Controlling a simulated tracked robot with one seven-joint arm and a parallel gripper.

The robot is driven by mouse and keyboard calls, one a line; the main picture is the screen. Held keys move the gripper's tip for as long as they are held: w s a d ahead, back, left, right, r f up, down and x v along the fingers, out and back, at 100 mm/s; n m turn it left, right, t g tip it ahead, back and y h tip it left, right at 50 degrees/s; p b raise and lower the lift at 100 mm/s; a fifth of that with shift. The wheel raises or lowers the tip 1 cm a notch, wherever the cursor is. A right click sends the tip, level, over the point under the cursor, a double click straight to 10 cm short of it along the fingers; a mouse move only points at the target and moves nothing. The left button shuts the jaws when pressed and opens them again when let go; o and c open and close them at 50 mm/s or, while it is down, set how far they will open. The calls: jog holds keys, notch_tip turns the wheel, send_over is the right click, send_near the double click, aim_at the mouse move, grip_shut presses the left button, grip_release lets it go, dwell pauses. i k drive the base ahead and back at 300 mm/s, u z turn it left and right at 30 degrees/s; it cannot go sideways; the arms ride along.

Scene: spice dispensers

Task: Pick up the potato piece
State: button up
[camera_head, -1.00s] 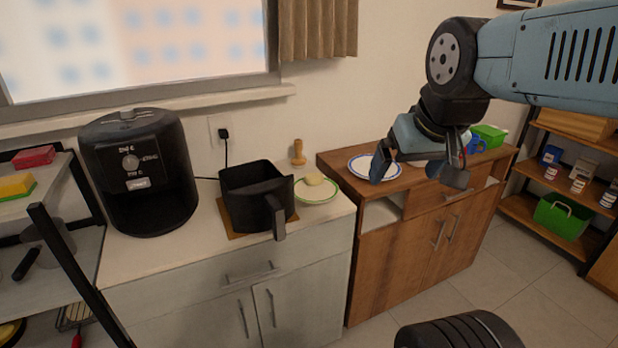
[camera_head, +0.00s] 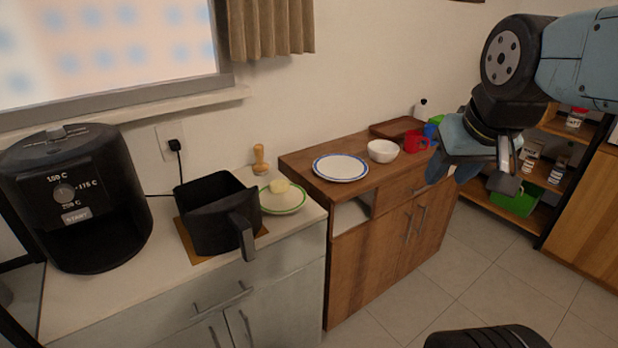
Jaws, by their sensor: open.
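A pale yellow potato piece (camera_head: 280,186) lies on a green-rimmed white plate (camera_head: 296,203) on the white counter, just right of the black air fryer basket (camera_head: 213,210). My gripper (camera_head: 476,180) hangs in the air at the right, in front of the wooden cabinet's right end. It is open and empty, well apart from the potato piece. My arm comes in from the upper right.
The air fryer body (camera_head: 75,200) stands at the left. A wooden pestle-like object (camera_head: 260,160) stands behind the plate. A blue-rimmed plate (camera_head: 340,168), a white bowl (camera_head: 383,151) and a red mug (camera_head: 416,142) are on the wooden cabinet (camera_head: 345,262).

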aim_at(277, 187)
jog(key=u, duration=0.7)
jog(key=i, duration=0.1)
jog(key=z, duration=2.25)
jog(key=k, duration=1.5)
jog(key=u, duration=1.55)
jog(key=i, duration=1)
jog(key=z, duration=0.1)
